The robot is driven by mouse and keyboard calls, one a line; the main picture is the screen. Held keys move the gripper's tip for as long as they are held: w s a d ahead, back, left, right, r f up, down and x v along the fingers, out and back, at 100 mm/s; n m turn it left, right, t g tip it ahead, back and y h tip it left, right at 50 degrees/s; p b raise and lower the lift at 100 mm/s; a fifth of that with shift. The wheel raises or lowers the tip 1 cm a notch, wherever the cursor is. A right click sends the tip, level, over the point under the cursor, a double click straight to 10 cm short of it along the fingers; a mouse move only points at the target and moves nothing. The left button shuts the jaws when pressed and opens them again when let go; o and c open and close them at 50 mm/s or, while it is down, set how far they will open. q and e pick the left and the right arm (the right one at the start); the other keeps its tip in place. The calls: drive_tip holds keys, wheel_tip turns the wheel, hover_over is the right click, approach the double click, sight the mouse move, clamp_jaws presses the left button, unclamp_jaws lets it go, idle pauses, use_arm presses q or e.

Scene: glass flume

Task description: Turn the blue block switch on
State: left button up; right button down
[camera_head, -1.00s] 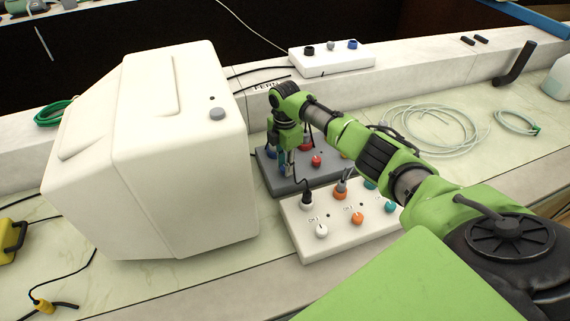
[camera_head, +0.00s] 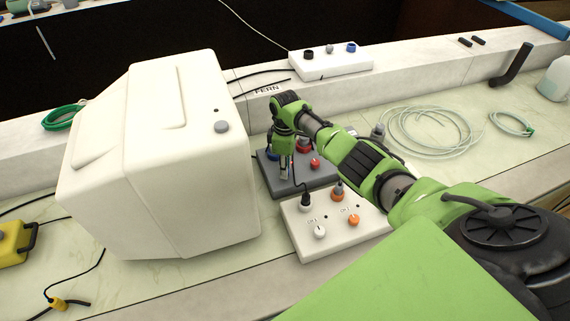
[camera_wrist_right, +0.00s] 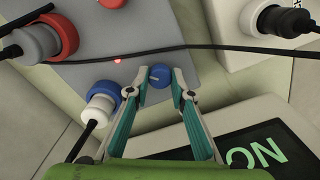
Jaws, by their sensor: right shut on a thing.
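A small red light (camera_wrist_right: 117,61) glows on the grey box (camera_wrist_right: 190,62). My left gripper is in neither view.
A blue-ringed white plug (camera_wrist_right: 102,103) is close left of the fingers. A black cable (camera_wrist_right: 200,47) crosses the grey box. A dark panel (camera_wrist_right: 262,150) shows green lettering. The white machine (camera_head: 165,160) stands left, the white control box (camera_head: 335,233) in front.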

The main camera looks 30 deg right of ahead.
drive_tip(key=m+p, duration=0.1)
drive_tip(key=m, duration=0.3)
drive_tip(key=shift+r+m+p, duration=0.1)
drive_tip(key=shift+m+p, duration=0.2)
drive_tip(key=shift+p, duration=0.05)
drive_tip(key=shift+m+p, duration=0.6)
drive_tip(key=shift+m, duration=1.7)
drive_tip(key=c, duration=1.8)
unclamp_jaws()
wheel_tip(320, 180, up, 12)
drive_tip(key=shift+f, duration=0.1)
